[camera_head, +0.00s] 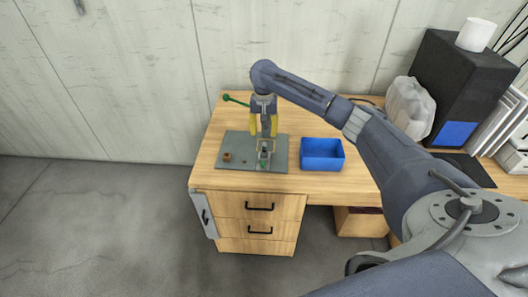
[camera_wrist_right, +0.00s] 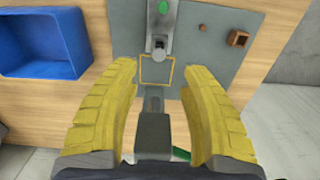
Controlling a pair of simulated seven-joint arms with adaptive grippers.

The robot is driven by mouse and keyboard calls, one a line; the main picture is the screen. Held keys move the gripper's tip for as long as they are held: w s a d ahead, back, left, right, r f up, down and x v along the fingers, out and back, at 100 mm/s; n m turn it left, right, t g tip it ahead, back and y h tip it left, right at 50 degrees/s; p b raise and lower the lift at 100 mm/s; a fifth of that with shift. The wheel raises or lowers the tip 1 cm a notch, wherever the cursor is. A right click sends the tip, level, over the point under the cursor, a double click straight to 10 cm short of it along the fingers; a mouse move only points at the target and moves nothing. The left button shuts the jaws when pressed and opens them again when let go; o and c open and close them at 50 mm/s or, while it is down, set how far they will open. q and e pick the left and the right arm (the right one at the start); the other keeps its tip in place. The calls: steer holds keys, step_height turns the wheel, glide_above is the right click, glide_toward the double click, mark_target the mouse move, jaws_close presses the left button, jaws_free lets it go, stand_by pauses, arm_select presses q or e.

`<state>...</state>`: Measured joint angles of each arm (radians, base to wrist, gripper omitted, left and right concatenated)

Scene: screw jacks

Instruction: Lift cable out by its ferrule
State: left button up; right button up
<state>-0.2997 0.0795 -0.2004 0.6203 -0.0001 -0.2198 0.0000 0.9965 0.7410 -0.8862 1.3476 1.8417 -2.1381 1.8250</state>
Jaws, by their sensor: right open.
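My right gripper (camera_head: 263,135) points down over the grey plate (camera_head: 236,144) on the desk. In the right wrist view its two yellow fingers stand wide apart (camera_wrist_right: 160,73), with nothing held between them. A grey metal fixture (camera_wrist_right: 160,27) with a green round top part (camera_wrist_right: 163,7) stands on the plate past the fingertips. A thin yellowish square outline (camera_wrist_right: 157,68) lies in front of it, between the fingertips. A dark grey block with a narrow stem (camera_wrist_right: 153,128) shows between the fingers. I cannot make out a cable or ferrule clearly. My left gripper is not in view.
An open blue bin (camera_head: 322,154) stands right of the plate. A small brown block (camera_head: 227,157) sits on the plate's left part. A green lever (camera_head: 236,100) sticks out behind the gripper. A black box (camera_head: 455,85) and a clear jug stand at the desk's right.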

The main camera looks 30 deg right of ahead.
mark_target(264, 144)
steer(key=shift+s+d+f, duration=0.1)
steer(key=shift+f, duration=4)
jaws_close()
